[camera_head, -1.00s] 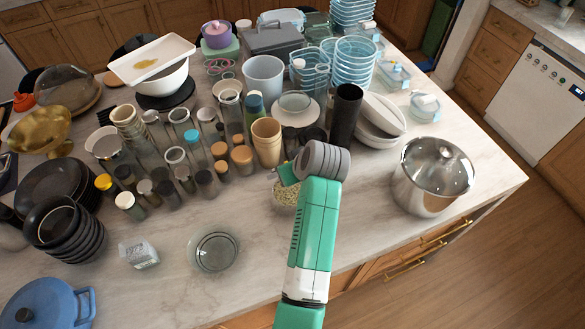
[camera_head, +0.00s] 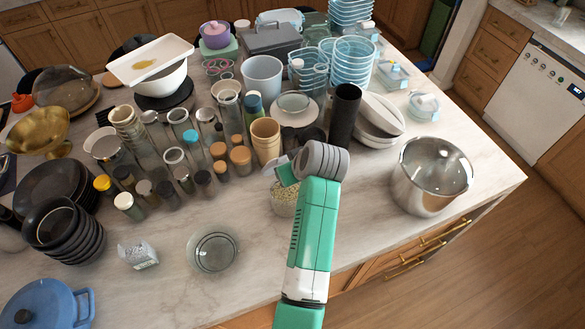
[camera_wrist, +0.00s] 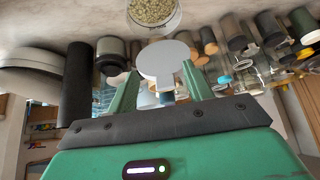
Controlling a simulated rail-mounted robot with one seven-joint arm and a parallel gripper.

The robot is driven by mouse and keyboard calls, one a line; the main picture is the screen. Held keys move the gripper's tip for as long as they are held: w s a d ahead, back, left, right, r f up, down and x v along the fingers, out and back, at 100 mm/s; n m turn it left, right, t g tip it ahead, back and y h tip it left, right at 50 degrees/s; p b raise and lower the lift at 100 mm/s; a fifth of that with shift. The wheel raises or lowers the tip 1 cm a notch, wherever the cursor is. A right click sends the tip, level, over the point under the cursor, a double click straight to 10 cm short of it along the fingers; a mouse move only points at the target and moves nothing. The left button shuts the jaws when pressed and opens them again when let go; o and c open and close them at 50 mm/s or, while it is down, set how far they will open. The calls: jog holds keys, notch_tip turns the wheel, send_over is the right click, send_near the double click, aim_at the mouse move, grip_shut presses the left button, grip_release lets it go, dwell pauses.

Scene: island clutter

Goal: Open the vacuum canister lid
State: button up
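The vacuum canister (camera_head: 284,204) is a small clear container of pale green grains on the counter, left of my wrist. In the wrist view its round grain-filled body (camera_wrist: 153,12) shows at the top. A pale grey disc, the lid (camera_wrist: 164,62), stands tilted beside the canister's mouth, between my fingertips in the picture. It also shows in the head view (camera_head: 284,173), partly hidden by my wrist. My gripper (camera_wrist: 160,72) has its two green fingers spread apart. Whether a finger touches the lid is unclear.
A black cylinder (camera_head: 344,115) stands behind my wrist. A steel pot (camera_head: 431,180) is to the right. Wooden cups (camera_head: 266,138) and several jars crowd the left. A glass bowl (camera_head: 214,249) sits at front left. Bare counter lies between canister and pot.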

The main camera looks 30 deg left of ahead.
jog(key=v, duration=0.7)
jog(key=shift+s+d+r+b, duration=0.15)
jog(key=shift+d+r+b, duration=0.05)
jog(key=shift+r+b, duration=0.2)
jog(key=shift+c, duration=0.2)
